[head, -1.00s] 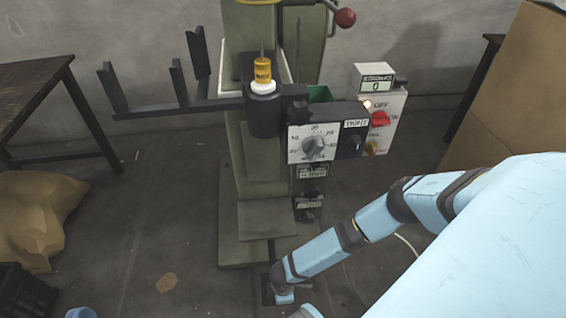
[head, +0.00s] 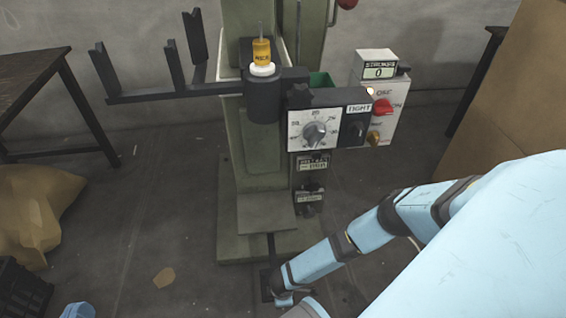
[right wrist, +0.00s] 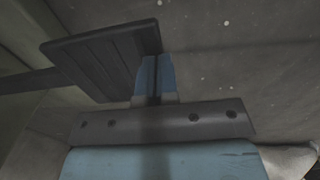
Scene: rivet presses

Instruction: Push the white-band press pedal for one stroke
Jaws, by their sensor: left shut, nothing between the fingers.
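The press (head: 262,180) is a green column with a yellow cylinder (head: 261,50) above a white ring (head: 262,69). Its dark pedal (head: 267,286) sits low in front, at the end of a thin bar. In the right wrist view the pedal (right wrist: 105,62) is a ribbed dark plate. My right gripper (right wrist: 155,78) has its blue fingers together at the pedal's right end; I cannot tell whether they touch it. In the head view my right arm partly hides it. My left gripper (head: 79,311) shows only as a blue tip at the bottom left, away from the press.
A stroke counter (head: 379,72) reads 0 above a box with a red switch (head: 382,106). A dial panel (head: 316,130) is on the press front. A dark table (head: 35,85), brown sack (head: 38,210) and black crate (head: 22,290) stand left; cardboard (head: 520,100) is right.

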